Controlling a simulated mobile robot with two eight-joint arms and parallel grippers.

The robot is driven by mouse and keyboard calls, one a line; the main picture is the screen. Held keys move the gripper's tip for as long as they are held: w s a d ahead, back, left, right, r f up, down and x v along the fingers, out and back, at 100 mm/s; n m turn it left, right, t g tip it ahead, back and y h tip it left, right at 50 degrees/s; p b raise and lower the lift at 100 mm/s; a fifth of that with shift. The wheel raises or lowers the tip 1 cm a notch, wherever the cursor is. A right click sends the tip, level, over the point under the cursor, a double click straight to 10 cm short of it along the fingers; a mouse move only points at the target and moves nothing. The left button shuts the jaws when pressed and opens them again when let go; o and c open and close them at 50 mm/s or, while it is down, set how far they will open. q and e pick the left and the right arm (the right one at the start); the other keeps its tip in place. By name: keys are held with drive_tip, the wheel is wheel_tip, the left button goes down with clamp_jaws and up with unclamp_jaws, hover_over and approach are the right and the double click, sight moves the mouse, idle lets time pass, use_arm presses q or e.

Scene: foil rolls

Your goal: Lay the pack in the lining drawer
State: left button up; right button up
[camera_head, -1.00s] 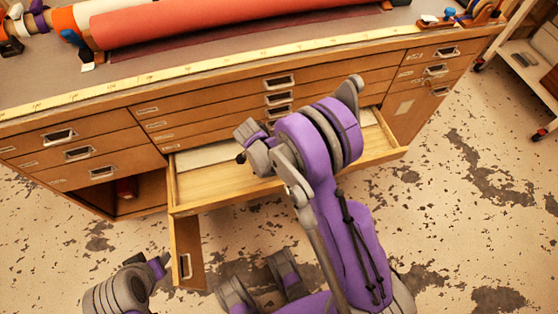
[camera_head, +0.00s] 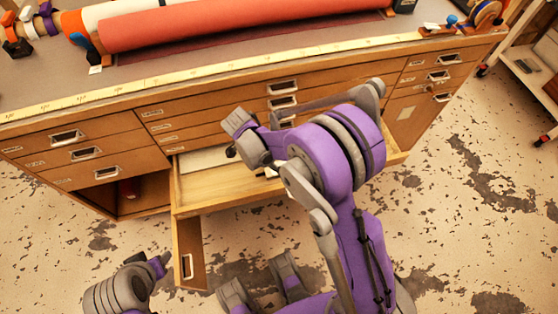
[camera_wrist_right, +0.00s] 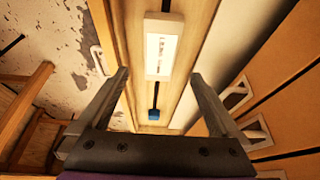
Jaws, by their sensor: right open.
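The pack (camera_wrist_right: 163,45), a white block with a printed label, lies in the open drawer in the right wrist view. The drawer (camera_head: 215,195) is pulled out of the wooden cabinet, with a pale sheet at its back. My right gripper (camera_wrist_right: 160,76) is open and empty above the drawer. Its fingers straddle the line of the pack, which shows beyond their tips. In the head view my right arm hides much of the drawer. A small white piece (camera_head: 270,172) shows beside the arm, possibly the pack.
A red roll (camera_head: 240,22) lies on the cabinet top behind a yellow measuring strip (camera_head: 200,77). An open compartment (camera_head: 140,193) is left of the drawer, with a door swung out below. A white cart (camera_head: 535,65) stands at right. A blue item (camera_wrist_right: 154,114) lies between my fingers.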

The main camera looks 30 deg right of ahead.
drive_tip(key=s+a+r+n+t+y, duration=0.2)
drive_tip(key=s+r+n, duration=0.65)
drive_tip(key=r, duration=0.35)
drive_tip(key=s+a+r+n+t+y, duration=0.1)
drive_tip(key=s+a+n+t+y, duration=0.1)
drive_tip(key=s+n, duration=0.7)
drive_tip(key=n+t, duration=0.1)
drive_tip(key=n, duration=0.2)
drive_tip(key=shift+s+r+t, duration=0.3)
drive_tip(key=shift+r+t, duration=0.1)
